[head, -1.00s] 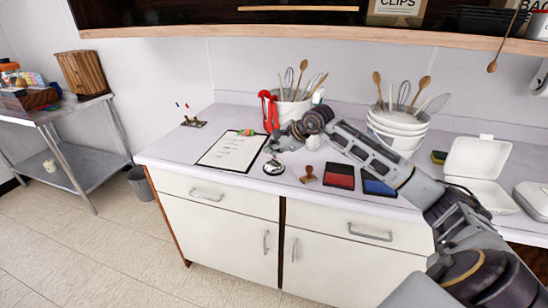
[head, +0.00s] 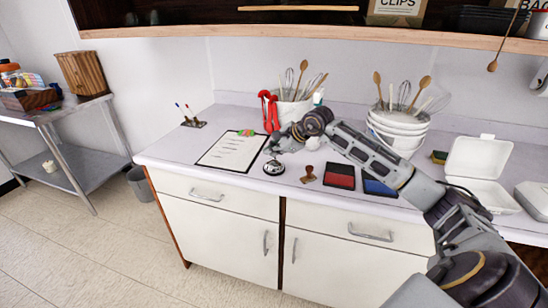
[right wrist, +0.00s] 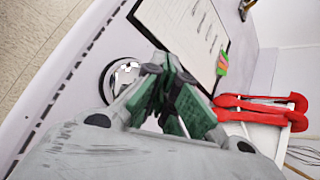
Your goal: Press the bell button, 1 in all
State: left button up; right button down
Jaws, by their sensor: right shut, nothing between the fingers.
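The bell (head: 273,168) is a small shiny silver dome on a dark base, standing on the light counter near its front edge. It also shows in the right wrist view (right wrist: 112,82), partly covered by my gripper. My right gripper (head: 273,150) reaches in from the right, fingers shut and empty, with its tips just above and behind the bell in the head view. In the right wrist view its green-padded fingers (right wrist: 160,68) are together beside the bell. I cannot tell whether they touch it. My left gripper is not in view.
A clipboard (head: 232,151) lies left of the bell. A wooden stamp (head: 309,175), a red ink pad (head: 340,176) and a blue one (head: 379,187) lie to the right. Red tongs (head: 270,112) and a utensil pot (head: 293,108) stand behind. A shelf (head: 300,33) overhangs the counter.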

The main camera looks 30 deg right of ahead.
jog(key=shift+r, duration=0.1)
dwell(0.5)
jog(key=shift+r+p, duration=0.45)
jog(key=shift+r, duration=0.35)
jog(key=shift+r, duration=0.1)
jog(key=shift+r+p, duration=1.4)
jog(key=shift+r, duration=1)
